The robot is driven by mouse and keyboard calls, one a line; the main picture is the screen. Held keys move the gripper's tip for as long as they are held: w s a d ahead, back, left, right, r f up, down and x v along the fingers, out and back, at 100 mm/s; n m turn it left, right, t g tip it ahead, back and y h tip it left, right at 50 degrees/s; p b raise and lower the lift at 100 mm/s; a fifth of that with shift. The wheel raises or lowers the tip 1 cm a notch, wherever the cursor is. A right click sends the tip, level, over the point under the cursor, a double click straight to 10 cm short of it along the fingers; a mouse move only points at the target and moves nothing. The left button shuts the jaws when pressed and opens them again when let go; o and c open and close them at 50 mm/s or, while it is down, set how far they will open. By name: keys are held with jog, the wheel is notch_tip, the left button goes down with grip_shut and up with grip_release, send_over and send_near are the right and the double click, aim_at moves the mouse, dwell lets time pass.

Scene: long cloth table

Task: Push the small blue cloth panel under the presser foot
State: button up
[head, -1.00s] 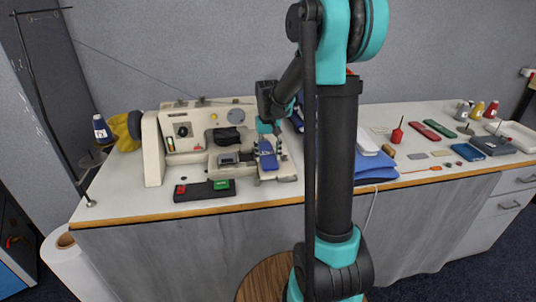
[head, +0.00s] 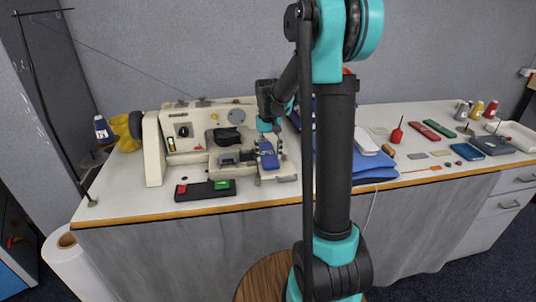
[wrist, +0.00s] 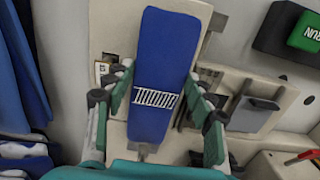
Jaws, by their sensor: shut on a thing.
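The small blue cloth panel (wrist: 161,65) is long and narrow, with a white barred mark near its end closest to my gripper. My gripper (wrist: 158,108) has one finger on each side of the panel and is shut on it. In the head view the panel (head: 267,156) is over the right end of the sewing machine (head: 178,142) bed, below my gripper (head: 266,127). Whether it touches the bed is not clear. The presser foot cannot be made out. A grey metal plate (wrist: 253,114) lies right of the panel in the wrist view.
A black switch box (head: 203,190) with red and green buttons stands before the machine. Folded blue cloth (head: 372,168) lies to the right, partly behind my arm. Farther right are a red oiler (head: 397,134), thread cones and a white tray (head: 517,135).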

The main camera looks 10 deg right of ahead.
aim_at(267, 151)
jog(key=o, duration=1.3)
jog(key=shift+t, duration=0.4)
jog(key=w, duration=0.4)
jog(key=shift+r, duration=0.2)
jog(key=shift+c, duration=0.2)
jog(key=r, duration=0.1)
jog(key=s+r, duration=0.1)
jog(key=r, duration=0.3)
jog(key=shift+s+d, duration=0.2)
jog(key=shift+s, duration=0.05)
jog(key=shift+w+r+g, duration=0.1)
jog(key=shift+r+g, duration=0.05)
jog(key=shift+g, duration=0.15)
jog(key=shift+s+a+r, duration=0.15)
jog(key=shift+s+r, duration=0.7)
jog(key=shift+r, duration=0.2)
jog(key=shift+s+r, duration=0.1)
jog(key=shift+s, duration=0.15)
